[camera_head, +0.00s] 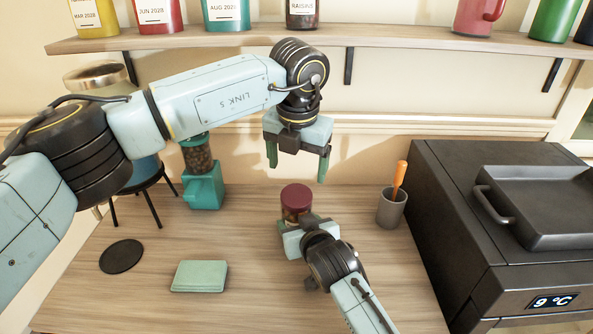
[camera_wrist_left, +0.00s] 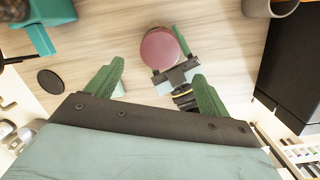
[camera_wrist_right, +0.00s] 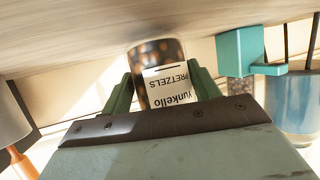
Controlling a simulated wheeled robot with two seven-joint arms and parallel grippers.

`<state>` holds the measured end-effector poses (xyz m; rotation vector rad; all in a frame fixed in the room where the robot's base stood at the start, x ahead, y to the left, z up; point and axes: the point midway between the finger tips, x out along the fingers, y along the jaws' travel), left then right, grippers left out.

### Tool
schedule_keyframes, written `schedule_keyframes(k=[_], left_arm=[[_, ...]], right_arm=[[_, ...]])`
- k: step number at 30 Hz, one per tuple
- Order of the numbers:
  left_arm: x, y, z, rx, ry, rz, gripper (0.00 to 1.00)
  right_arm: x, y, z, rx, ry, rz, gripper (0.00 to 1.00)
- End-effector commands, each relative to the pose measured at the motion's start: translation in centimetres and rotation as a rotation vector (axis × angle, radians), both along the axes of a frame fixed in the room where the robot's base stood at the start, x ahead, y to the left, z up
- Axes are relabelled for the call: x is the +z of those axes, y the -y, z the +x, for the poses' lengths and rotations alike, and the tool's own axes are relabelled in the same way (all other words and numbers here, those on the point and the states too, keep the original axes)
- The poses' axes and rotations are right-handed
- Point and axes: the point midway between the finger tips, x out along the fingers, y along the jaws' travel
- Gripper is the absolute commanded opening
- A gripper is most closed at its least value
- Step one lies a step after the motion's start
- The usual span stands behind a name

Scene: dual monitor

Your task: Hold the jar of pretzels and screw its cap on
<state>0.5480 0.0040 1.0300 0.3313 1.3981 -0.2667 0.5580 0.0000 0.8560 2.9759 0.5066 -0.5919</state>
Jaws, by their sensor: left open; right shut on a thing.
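The pretzel jar (camera_wrist_right: 164,78) stands upright on the table. Its label shows upside down in the right wrist view. A dark red cap (camera_head: 296,198) sits on top of the jar; it also shows from above in the left wrist view (camera_wrist_left: 161,48). I cannot tell how tightly it sits. My right gripper (camera_head: 299,226) is shut on the jar's body, one finger on each side in the right wrist view (camera_wrist_right: 161,84). My left gripper (camera_head: 297,164) is open and empty, pointing down above the cap and apart from it.
A grey cup with an orange-handled tool (camera_head: 391,208) stands right of the jar, near a black appliance (camera_head: 450,230). A teal grinder (camera_head: 203,185) stands at the back left. A green block (camera_head: 200,276) and a black disc (camera_head: 121,257) lie at front left. A shelf (camera_head: 350,40) runs above.

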Motion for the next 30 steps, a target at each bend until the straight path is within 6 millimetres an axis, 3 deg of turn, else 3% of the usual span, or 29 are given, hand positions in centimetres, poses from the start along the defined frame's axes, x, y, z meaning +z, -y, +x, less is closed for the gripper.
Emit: schedule_keyframes(k=[10,21,30], left_arm=[[-0.6,0.0,0.1,-0.001,-0.002,0.000,0.81],[-5.9,-0.1,0.8,-0.001,-0.004,0.001,0.81],[-8.0,-0.1,1.2,-0.002,-0.001,0.001,0.81]], right_arm=[[0.1,0.0,0.0,0.000,0.003,0.001,0.00],[0.1,0.0,0.0,0.000,0.003,0.001,0.00],[0.1,0.0,0.0,0.000,0.003,0.001,0.00]])
